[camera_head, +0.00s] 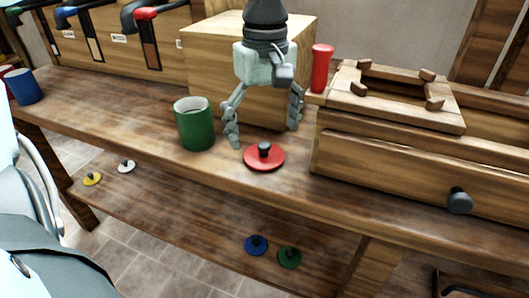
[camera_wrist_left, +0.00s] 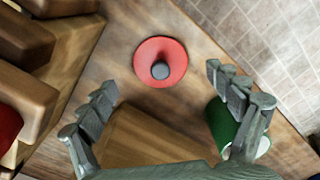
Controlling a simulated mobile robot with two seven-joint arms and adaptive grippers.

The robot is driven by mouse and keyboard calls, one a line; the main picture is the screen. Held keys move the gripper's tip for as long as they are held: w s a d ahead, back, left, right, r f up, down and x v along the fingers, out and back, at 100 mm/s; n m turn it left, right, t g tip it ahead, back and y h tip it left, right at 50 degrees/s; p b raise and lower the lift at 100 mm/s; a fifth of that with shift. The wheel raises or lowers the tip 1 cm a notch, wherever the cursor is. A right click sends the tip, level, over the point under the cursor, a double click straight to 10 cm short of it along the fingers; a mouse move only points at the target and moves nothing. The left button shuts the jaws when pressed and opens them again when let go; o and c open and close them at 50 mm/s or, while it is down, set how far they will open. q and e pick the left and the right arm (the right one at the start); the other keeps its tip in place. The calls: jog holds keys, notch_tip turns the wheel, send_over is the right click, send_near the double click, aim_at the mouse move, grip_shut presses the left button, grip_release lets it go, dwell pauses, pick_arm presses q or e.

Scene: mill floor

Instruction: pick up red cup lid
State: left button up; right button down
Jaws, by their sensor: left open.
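The red cup lid (camera_head: 264,157), a flat red disc with a dark knob, lies on the wooden bench top, right of the green cup. It also shows in the left wrist view (camera_wrist_left: 160,62), beyond the fingertips. My left gripper (camera_head: 263,128) points down, open and empty, behind and above the lid. In the left wrist view its spread fingers (camera_wrist_left: 163,82) stand either side of the lid, apart from it. My right gripper does not show in either view.
A green cup (camera_head: 195,124) stands close left of my left gripper. A wooden box (camera_head: 212,62) is behind it. A red cylinder (camera_head: 321,68) and a drawer cabinet (camera_head: 390,160) are at right. Blue (camera_head: 256,245), green (camera_head: 289,257), yellow (camera_head: 92,179) and white (camera_head: 126,167) lids lie on the lower shelf.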

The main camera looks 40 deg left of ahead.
aim_at(264, 145)
pick_arm(q)
notch_tip(264, 145, down, 3)
jog(key=shift+a+f, duration=0.1)
jog(key=shift+f, duration=0.1)
grip_shut()
dwell(0.6)
